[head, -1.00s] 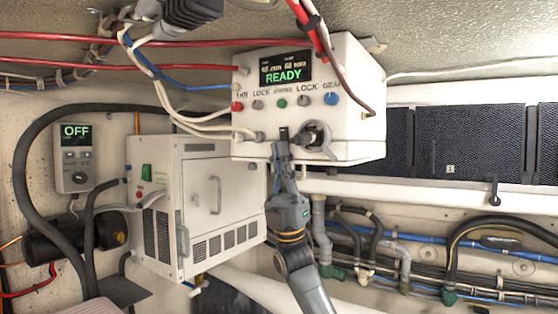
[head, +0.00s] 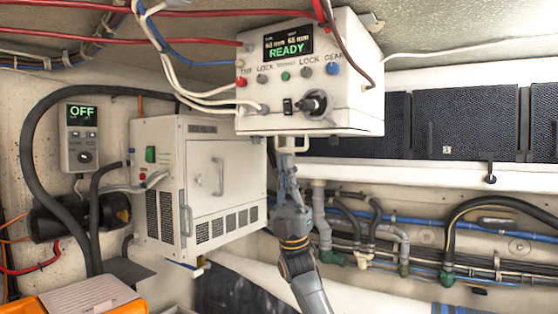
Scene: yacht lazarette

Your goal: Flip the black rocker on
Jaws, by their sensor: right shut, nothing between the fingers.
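The black rocker (head: 287,106) is a small dark switch low on the front face of the white control box (head: 350,115). It sits just left of a black-and-grey protruding control (head: 314,103). It is uncovered, but too small to tell which way it is tipped. The display (head: 288,43) above it reads READY in green. My right gripper (head: 284,155) points up just below the box's lower edge. It is shut and empty, and apart from the rocker. My left gripper is not in view.
Red, grey, green and blue buttons (head: 333,68) line the box's front. White cables (head: 200,92) enter at its left. A white cabinet (head: 200,190) stands to the lower left, beside a wall panel (head: 80,138) reading OFF. A white ledge and pipes run to the right.

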